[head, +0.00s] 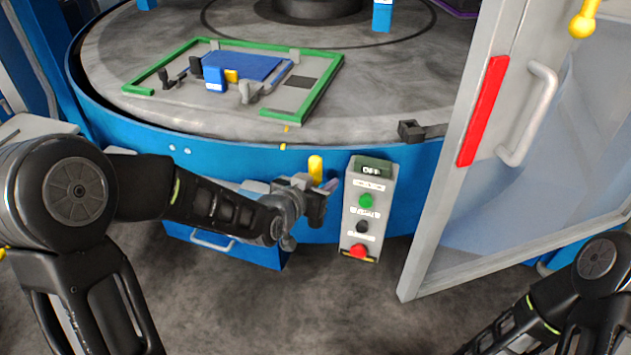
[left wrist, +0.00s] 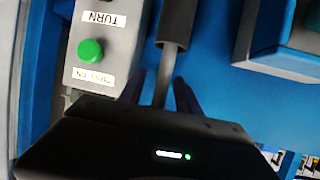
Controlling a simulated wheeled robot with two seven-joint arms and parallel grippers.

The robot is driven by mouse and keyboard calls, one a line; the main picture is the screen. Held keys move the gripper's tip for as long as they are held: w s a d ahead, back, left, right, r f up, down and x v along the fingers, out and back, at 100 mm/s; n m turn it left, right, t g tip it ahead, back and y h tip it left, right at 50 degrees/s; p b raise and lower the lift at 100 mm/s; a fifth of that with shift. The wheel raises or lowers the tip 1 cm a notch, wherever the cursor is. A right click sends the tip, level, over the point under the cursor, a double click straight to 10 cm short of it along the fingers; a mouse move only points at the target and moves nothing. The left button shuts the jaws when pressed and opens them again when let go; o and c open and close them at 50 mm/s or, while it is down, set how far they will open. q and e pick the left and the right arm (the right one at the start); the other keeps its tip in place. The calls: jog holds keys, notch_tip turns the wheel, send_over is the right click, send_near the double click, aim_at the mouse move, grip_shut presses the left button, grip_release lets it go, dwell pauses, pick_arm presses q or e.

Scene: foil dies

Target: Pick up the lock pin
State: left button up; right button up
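A yellow knob, which looks like the top of the lock pin (head: 315,167), stands upright by the blue base of the round table. My left gripper (head: 318,197) is right at it, just in front and below. In the left wrist view a grey rod with a darker, thicker sleeve (left wrist: 175,32) runs between the fingers of my left gripper (left wrist: 160,88). The fingers look apart, with a gap beside the rod. The yellow top does not show there, so I cannot tell for sure that the rod is the pin. My right gripper is out of view.
A grey control box (head: 364,232) with green, black and red buttons stands just right of the left gripper. A blue drawer (head: 225,247) is below left. The open door (head: 455,200) stands at right. The round table (head: 390,95) carries a green-framed fixture (head: 319,92).

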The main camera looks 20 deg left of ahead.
pick_arm(q)
jog(key=shift+w+f, duration=0.1)
jog(key=shift+w, duration=0.15)
dwell(0.4)
grip_shut()
dwell(0.5)
